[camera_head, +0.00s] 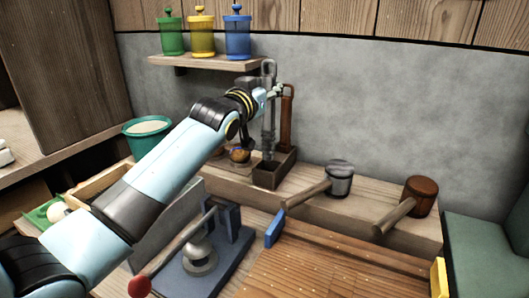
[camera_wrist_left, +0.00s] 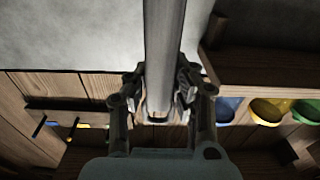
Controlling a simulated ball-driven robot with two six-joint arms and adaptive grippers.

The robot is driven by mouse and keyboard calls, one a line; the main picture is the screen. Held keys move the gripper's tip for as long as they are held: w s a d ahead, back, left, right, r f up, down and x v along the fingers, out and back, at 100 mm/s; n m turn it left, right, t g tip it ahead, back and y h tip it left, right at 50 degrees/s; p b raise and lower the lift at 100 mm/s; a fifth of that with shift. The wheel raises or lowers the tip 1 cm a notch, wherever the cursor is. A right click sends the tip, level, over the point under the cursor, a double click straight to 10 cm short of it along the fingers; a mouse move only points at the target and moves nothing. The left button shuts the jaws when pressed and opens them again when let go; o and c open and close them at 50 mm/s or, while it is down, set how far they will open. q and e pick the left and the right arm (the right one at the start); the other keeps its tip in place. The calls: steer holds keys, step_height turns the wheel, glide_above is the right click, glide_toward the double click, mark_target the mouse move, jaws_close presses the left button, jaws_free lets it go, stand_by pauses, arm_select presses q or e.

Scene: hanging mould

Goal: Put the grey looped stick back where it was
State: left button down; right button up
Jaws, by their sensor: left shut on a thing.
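The grey looped stick (camera_head: 269,128) stands close to upright, with its loop at the top beside the wall. My left gripper (camera_head: 276,90) is shut on it just below the loop. The left wrist view shows the grey shaft (camera_wrist_left: 165,45) between the two fingers (camera_wrist_left: 160,92). The stick's lower end is at the mouth of a small dark open box (camera_head: 267,178); I cannot tell whether it is inside or just above. A brown stick (camera_head: 287,118) stands in the same box, close on the right. My right gripper is not in view.
Grey-headed (camera_head: 340,180) and brown-headed (camera_head: 420,195) mallets lie to the right on the wooden ledge. A wall shelf (camera_head: 205,62) with green, yellow and blue jars is above left. A teal bucket (camera_head: 130,143) and a blue press (camera_head: 215,265) are near my left arm.

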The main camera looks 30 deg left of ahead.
mark_target(266, 121)
arm_select(q)
step_height(266, 121, down, 3)
steer(key=shift+w+f, duration=0.1)
steer(key=shift+f, duration=0.1)
steer(key=shift+f+b, duration=0.3)
steer(key=shift+f, duration=0.05)
step_height(266, 121, down, 3)
steer(key=shift+f+b, duration=0.15)
steer(key=shift+b, duration=0.5)
steer(key=shift+f, duration=0.2)
steer(key=shift+r, duration=0.15)
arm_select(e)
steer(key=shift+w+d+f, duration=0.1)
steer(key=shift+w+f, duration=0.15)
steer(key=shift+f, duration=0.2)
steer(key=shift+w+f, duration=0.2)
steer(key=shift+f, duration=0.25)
arm_select(q)
steer(key=shift+f, duration=0.25)
steer(key=c, duration=1.1)
jaws_free()
steer(key=shift+c, duration=0.2)
steer(key=shift+r, duration=0.1)
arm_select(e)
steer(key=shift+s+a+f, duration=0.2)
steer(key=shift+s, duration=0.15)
